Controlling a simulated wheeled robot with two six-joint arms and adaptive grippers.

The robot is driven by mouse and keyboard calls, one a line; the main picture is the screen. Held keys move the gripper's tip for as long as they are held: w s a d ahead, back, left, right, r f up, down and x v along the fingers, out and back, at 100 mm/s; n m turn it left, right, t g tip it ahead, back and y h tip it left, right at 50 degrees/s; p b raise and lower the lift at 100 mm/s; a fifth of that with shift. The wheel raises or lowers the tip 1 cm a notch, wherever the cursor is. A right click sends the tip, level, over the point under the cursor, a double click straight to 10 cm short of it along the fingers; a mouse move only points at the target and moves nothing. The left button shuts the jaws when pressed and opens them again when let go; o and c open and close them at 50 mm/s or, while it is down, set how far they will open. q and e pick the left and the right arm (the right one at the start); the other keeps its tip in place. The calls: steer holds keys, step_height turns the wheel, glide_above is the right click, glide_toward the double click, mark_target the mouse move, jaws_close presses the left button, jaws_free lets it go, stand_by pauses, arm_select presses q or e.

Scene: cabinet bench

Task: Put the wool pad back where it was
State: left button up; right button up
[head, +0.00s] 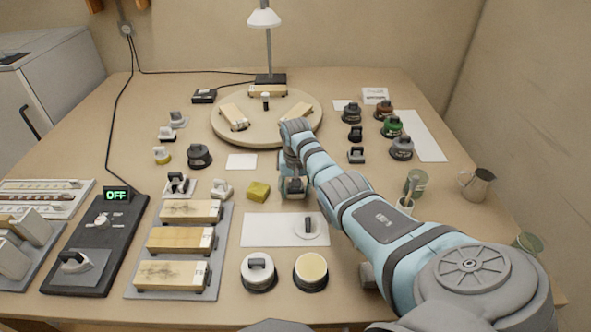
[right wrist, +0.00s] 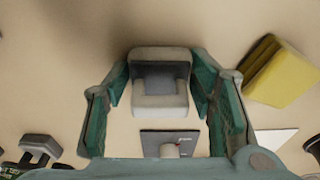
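My right gripper (head: 293,183) reaches down to the middle of the table. In the right wrist view its fingers (right wrist: 160,85) stand against both sides of a pale block with a grey handle (right wrist: 160,103), which looks like the wool pad. In the head view this block (head: 293,189) shows just under the gripper, right of the yellow block (head: 258,191). I cannot tell whether it touches the table. The yellow block (right wrist: 280,72) is apart from the fingers in the wrist view. My left gripper is not in view.
A round turntable (head: 266,137) stands behind, several handled tools right, and a wooden-block tray (head: 133,278) front left.

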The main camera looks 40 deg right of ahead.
mark_target(297, 192)
steer(key=shift+o, duration=0.9)
steer(key=shift+f, duration=0.2)
steer(key=shift+r, duration=0.1)
steer(key=shift+w+r+b, duration=0.1)
steer(key=shift+r+b, duration=0.1)
steer(key=shift+b, duration=0.15)
steer(key=r+p, duration=0.1)
steer(key=r, duration=0.1)
steer(key=r+p, duration=0.1)
steer(key=r, duration=0.1)
steer(key=r+p, duration=0.1)
steer(key=r, duration=0.2)
steer(key=shift+s+p, duration=0.25)
steer(key=shift+p, duration=0.15)
step_height(297, 192, up, 8)
steer(key=s+p, duration=0.1)
steer(key=shift+a+p, duration=0.3)
steer(key=shift+p, duration=0.1)
steer(key=shift+f, duration=0.15)
